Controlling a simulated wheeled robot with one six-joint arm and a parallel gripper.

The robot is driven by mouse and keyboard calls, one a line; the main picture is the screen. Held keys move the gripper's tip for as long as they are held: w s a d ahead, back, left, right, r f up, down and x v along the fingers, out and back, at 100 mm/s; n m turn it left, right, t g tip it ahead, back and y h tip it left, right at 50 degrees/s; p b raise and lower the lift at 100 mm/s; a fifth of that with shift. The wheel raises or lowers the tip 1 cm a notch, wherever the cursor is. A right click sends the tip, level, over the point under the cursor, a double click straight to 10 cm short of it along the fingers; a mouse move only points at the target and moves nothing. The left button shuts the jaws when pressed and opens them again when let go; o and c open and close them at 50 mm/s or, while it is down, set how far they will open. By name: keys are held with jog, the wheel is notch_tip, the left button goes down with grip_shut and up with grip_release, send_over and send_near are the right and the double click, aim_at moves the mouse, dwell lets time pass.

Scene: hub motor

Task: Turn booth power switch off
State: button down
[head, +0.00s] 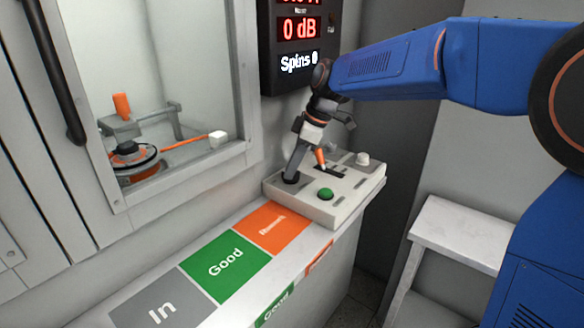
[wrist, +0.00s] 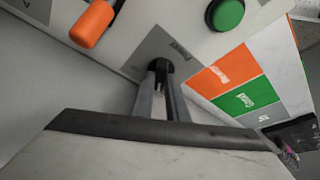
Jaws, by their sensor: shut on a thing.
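The control box (head: 343,200) is a pale console on the counter. A small dark switch (wrist: 160,66) sits on a grey labelled plate at its left end; the label is too small to read. My gripper (head: 292,173) reaches down to this switch. In the wrist view the two grey fingers (wrist: 161,78) are shut on it, hiding most of it. An orange-tipped lever (head: 320,157) stands just right of my gripper and also shows in the wrist view (wrist: 92,24). A green button (head: 325,194) is nearer the front and shows in the wrist view (wrist: 225,14).
Orange (head: 270,229), green (head: 225,262) and grey (head: 162,306) marked areas line the counter. A display (head: 298,35) reads 0 dB and Spins 0. A windowed booth (head: 200,60) holds a motor (head: 133,158). A white stand (head: 460,232) is right.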

jog(key=shift+n+g, duration=0.4)
jog(key=shift+n, duration=0.8)
jog(key=c, duration=1.7)
grip_release()
jog(key=shift+w, duration=0.1)
jog(key=shift+c, duration=0.2)
jog(key=shift+r, duration=0.1)
jog(key=v, duration=1.7)
jog(key=shift+w, duration=0.15)
